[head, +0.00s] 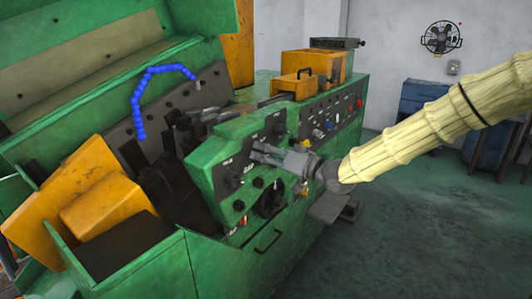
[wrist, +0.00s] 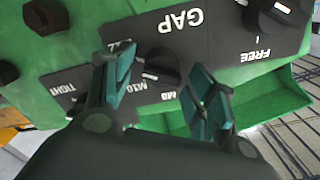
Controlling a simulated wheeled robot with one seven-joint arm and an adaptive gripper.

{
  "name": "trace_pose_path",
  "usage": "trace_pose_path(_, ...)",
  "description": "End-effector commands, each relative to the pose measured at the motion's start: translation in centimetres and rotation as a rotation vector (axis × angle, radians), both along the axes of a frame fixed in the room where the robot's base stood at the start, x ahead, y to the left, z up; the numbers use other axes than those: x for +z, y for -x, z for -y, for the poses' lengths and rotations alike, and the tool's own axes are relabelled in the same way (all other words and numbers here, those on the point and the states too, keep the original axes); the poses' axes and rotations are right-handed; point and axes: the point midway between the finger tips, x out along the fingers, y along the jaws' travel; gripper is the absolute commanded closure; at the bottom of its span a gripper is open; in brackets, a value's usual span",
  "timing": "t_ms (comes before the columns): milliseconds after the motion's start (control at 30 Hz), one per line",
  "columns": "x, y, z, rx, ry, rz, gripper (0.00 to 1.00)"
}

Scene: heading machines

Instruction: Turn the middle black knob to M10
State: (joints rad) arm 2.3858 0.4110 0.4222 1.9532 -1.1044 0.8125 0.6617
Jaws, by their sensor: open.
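The black knob (wrist: 161,66) beside the M10 and M8 labels shows in the wrist view. A white mark is on its lower left side. The labels appear upside down: M10 is below left of the knob, M8 below it. My gripper (wrist: 160,72) is open, with one teal-padded finger on each side of the knob in the picture. A gap shows on both sides, wider on the right; I cannot tell the depth. In the head view my gripper (head: 262,153) is at the front of the green machine's panel and hides part of it.
Other black knobs stand nearby: one by FREE (wrist: 279,17) and one at upper left (wrist: 46,16). In the head view, the green machine (head: 215,160) has a front handle (head: 268,241) below the panel. Open floor (head: 430,220) lies to the right.

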Motion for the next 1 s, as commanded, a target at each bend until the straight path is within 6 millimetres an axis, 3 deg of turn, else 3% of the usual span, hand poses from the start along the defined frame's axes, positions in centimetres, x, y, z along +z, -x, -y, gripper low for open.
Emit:
trace_pose_path(367,-0.03,-0.20,-0.31,0.000,-0.001,-0.001,0.45)
trace_pose_path(600,-0.04,-0.20,-0.27,-0.001,0.000,-0.001,0.89)
trace_pose_path(1000,-0.13,-0.18,-0.28,-0.001,0.036,0.048,0.89)
